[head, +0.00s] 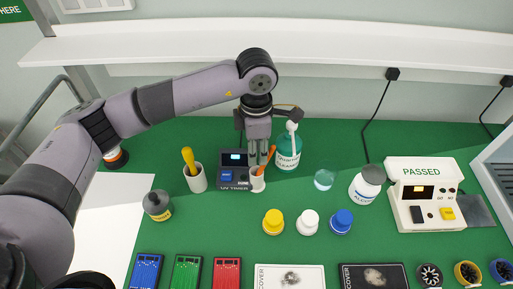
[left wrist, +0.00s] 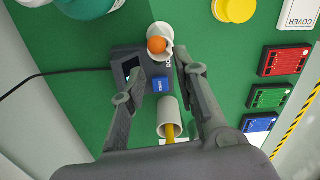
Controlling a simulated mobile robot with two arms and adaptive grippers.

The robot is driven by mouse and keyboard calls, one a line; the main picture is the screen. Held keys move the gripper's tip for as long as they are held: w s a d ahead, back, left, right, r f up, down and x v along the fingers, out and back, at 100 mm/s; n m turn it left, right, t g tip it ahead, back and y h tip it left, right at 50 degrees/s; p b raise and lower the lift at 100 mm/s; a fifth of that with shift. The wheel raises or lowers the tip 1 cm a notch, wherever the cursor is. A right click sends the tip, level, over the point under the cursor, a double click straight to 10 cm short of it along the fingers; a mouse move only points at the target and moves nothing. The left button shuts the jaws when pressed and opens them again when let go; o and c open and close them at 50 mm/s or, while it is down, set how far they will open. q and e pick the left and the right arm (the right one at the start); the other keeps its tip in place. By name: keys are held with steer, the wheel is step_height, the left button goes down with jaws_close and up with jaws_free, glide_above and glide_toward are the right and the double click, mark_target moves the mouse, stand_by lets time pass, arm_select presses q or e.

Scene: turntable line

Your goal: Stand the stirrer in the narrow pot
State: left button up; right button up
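A small white pot (head: 257,184) stands in front of the dark timer box, with an orange stick (head: 270,154) leaning out of it to the right. In the left wrist view the orange round end (left wrist: 157,44) shows inside the white pot's rim (left wrist: 161,28). A second pale pot (head: 197,182) holds a yellow-handled tool (head: 188,158). I cannot tell for sure which tool is the stirrer. My left gripper (head: 258,166) points down just above the small pot; its fingers (left wrist: 158,84) are spread with nothing between their tips. My right gripper is not in view.
The timer box (head: 234,171) stands between the pots. A teal cleaner bottle (head: 288,154) is close right of the gripper.

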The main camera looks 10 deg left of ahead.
arm_select(q)
steer(key=shift+o, duration=0.2)
step_height(320, 180, up, 12)
stand_by(0.5)
